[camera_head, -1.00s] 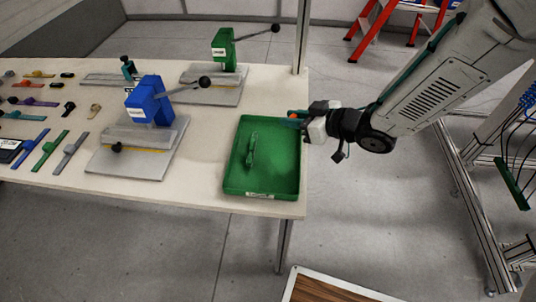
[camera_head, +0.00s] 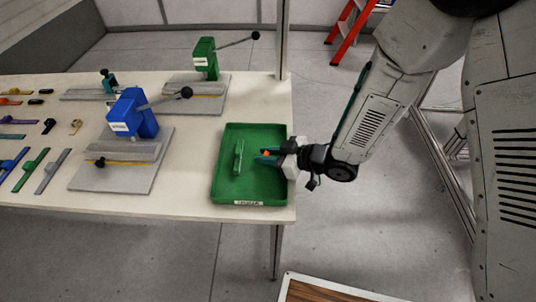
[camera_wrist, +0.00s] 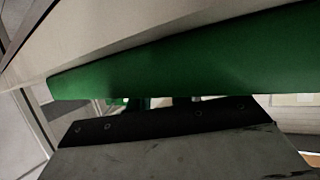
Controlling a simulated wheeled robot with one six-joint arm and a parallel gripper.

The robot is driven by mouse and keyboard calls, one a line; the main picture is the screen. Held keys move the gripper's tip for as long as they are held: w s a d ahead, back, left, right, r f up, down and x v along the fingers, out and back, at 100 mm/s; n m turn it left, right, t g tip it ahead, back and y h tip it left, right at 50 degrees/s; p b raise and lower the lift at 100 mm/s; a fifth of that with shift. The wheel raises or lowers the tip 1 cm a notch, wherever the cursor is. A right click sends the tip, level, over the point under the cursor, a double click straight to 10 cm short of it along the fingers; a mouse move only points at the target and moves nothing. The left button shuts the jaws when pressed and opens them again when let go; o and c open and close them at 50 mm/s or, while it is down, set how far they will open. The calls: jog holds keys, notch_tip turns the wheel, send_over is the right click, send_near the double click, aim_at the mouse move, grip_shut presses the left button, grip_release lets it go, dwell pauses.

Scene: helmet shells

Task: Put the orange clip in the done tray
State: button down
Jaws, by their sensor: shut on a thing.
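The done tray is a green shallow tray (camera_head: 258,187) with a white label on its front wall, at the right end of the table. A long green piece (camera_head: 238,157) is inside it. My gripper (camera_head: 268,156) is over the tray's right side, shut on the orange clip (camera_head: 266,153). I cannot tell whether the clip touches the tray. In the wrist view, a green tray wall (camera_wrist: 190,62) crosses close to the camera, and the clip is not seen.
A blue toggle press (camera_head: 133,115) on a grey base stands left of the tray, and a green one (camera_head: 206,58) stands behind. Several coloured strips and clips lie at the table's left. The table's right edge runs close beside the tray.

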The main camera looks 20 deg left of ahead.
jog(key=shift+f, duration=0.1)
jog(key=c, duration=1.3)
grip_release()
jog(key=shift+o, duration=0.2)
jog(key=shift+d+r, duration=0.15)
jog(key=shift+r, duration=0.05)
jog(key=v, duration=1.1)
jog(key=shift+d+r, duration=0.2)
jog(key=shift+d, duration=0.1)
